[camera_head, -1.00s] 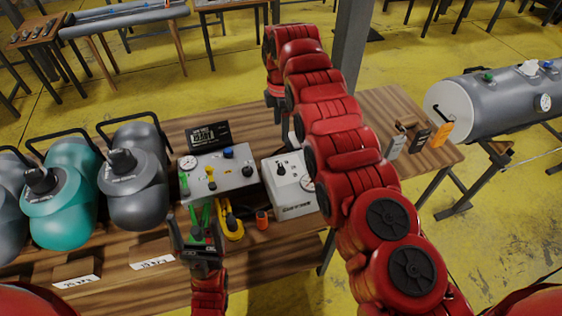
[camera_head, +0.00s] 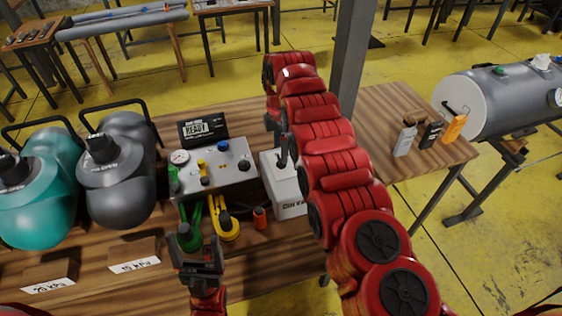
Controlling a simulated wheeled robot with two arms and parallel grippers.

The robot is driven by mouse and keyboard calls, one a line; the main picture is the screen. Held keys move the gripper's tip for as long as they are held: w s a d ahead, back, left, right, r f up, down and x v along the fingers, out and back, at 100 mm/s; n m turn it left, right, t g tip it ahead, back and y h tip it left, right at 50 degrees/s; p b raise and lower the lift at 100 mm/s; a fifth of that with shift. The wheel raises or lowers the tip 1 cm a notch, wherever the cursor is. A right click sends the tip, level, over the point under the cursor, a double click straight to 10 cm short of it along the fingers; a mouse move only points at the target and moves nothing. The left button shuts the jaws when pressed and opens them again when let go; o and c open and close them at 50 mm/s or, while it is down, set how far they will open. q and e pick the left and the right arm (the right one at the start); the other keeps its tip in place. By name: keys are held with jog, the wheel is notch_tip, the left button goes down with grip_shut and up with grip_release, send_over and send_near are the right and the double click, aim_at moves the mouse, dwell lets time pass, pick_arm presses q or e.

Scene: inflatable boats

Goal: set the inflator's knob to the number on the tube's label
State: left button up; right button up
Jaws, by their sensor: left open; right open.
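A grey panel box (camera_head: 222,168) with a pressure gauge (camera_head: 180,157), a blue knob (camera_head: 222,146) and yellow and black controls stands on the wooden bench. A white box (camera_head: 289,190) with dark lettering stands to its right, partly hidden by my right arm. A dark knob-like part shows on its top, against my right gripper (camera_head: 283,157); I cannot tell whether they touch. A teal tube (camera_head: 40,215) and a dark grey tube (camera_head: 118,190) lie at left. The label (camera_head: 134,265) before the grey one seems to read 15 kPa. My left gripper (camera_head: 197,245) is open and empty at the bench's front.
A small black display (camera_head: 203,130) reading READY stands behind the panel box. Green and yellow hoses (camera_head: 226,226) and an orange piece (camera_head: 260,217) lie in front. Another label (camera_head: 48,286) stands before the teal tube. Coloured tags (camera_head: 430,133) and a grey tank (camera_head: 500,102) are at right.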

jog(key=shift+d+f, duration=0.1)
jog(key=shift+f, duration=1.55)
grip_shut()
